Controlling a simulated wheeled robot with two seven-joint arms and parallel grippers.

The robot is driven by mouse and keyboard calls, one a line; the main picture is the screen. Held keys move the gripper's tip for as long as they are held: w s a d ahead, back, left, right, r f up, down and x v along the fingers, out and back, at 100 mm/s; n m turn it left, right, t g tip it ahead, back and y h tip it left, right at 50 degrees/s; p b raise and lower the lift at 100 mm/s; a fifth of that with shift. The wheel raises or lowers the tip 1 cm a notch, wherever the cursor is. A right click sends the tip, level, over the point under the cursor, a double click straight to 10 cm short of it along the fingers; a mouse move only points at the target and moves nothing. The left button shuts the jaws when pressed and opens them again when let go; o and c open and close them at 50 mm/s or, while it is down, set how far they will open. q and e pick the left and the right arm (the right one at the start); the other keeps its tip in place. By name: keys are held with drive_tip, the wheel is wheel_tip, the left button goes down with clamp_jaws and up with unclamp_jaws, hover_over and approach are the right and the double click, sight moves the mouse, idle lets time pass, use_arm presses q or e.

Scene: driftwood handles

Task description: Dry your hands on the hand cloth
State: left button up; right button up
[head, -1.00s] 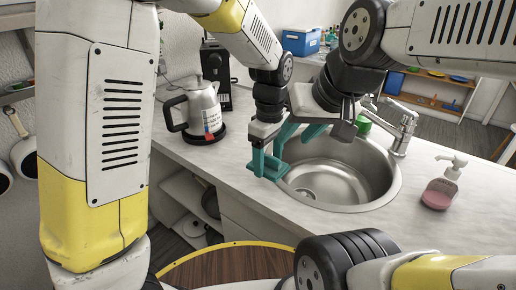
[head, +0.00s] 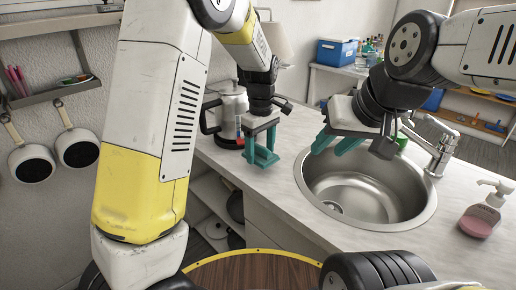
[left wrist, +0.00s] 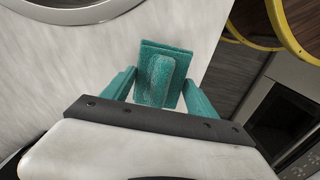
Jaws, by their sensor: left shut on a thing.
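The hand cloth is a teal, rough-textured folded pad (left wrist: 161,77) in the left wrist view, between the two teal fingers of my left gripper (left wrist: 162,98). In the head view my left gripper (head: 262,153) is over the counter between the kettle and the sink, with its fingers pointing down. The cloth is hard to tell from the fingers there, as both are teal. My right gripper (head: 338,144) is over the left back rim of the sink (head: 425,215), apart from the cloth. Its teal fingers are spread and nothing shows between them.
A steel kettle (head: 232,110) stands behind my left gripper. A pink soap bottle (head: 482,220) stands to the right. A round wooden top with a yellow edge (head: 250,272) is in front. The counter left of the sink has bare room.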

sight(258, 156)
use_arm(q)
drive_tip(key=shift+w+a+f, duration=0.15)
drive_tip(key=shift+f, duration=0.4)
drive_tip(key=shift+w+a+f, duration=0.1)
drive_tip(key=shift+w+f, duration=0.1)
drive_tip(key=shift+f, duration=0.3)
drive_tip(key=shift+w+a+f, duration=0.15)
drive_tip(key=shift+f, duration=0.4)
drive_tip(key=shift+f, duration=0.25)
drive_tip(key=o, duration=1.3)
